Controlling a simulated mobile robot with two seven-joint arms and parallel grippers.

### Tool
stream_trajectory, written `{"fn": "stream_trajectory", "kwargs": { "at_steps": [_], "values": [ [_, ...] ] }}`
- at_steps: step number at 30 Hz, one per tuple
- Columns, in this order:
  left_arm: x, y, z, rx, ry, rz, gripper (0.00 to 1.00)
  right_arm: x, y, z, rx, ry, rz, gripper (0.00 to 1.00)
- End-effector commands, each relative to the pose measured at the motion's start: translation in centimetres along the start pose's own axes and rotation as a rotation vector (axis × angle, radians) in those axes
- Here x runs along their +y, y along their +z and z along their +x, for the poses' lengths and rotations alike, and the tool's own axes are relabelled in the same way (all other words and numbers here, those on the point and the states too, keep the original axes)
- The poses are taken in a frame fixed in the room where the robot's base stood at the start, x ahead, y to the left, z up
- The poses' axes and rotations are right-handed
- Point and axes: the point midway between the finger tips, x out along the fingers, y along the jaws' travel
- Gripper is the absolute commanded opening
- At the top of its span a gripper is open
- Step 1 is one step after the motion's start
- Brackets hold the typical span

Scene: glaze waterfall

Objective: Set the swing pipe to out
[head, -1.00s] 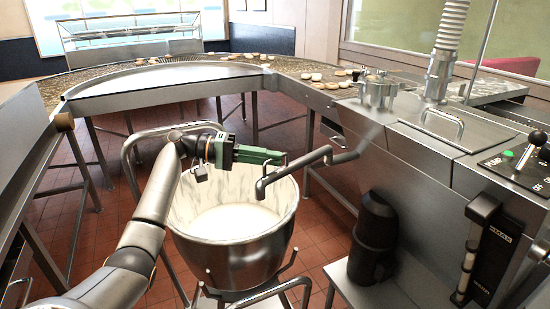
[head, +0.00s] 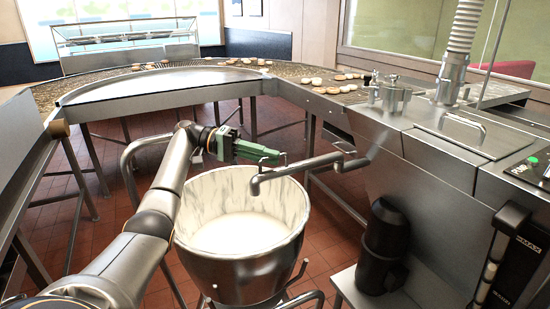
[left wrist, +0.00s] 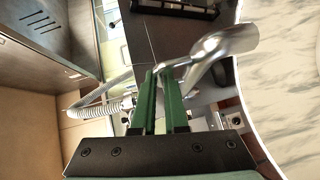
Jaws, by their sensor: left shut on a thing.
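The swing pipe (head: 300,167) is a grey metal tube that comes from the machine on the right. Its bent free end hangs over the bowl (head: 241,258), which holds white liquid. My left gripper (head: 280,157), with green fingers, reaches in from the left above the bowl and is shut at the pipe's thin upright handle. In the left wrist view the green fingers (left wrist: 163,72) are close together beside the shiny pipe (left wrist: 222,48). The exact grip is partly hidden by the fingers. My right gripper is not in view.
The steel machine (head: 440,185) stands close on the right, with a dark cylinder (head: 384,250) below it. A curved conveyor (head: 230,72) with several doughnuts runs behind. Tiled floor shows between the legs.

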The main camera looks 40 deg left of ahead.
Motion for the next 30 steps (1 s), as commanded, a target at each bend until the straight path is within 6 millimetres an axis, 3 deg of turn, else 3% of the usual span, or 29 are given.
{"fn": "stream_trajectory", "kwargs": {
  "at_steps": [17,18,25,30],
  "values": [
    [-0.09,0.04,-0.54,-0.009,0.0,0.001,0.0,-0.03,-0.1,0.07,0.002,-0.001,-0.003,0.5],
    [-0.09,0.04,-0.53,-0.009,0.0,0.001,0.14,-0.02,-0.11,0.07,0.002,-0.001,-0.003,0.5],
    [-0.08,0.04,-0.53,-0.009,0.0,0.001,0.4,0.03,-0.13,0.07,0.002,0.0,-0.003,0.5],
    [-0.08,0.03,-0.52,-0.009,0.001,0.001,0.41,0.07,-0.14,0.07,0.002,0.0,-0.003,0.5]
  ]
}}
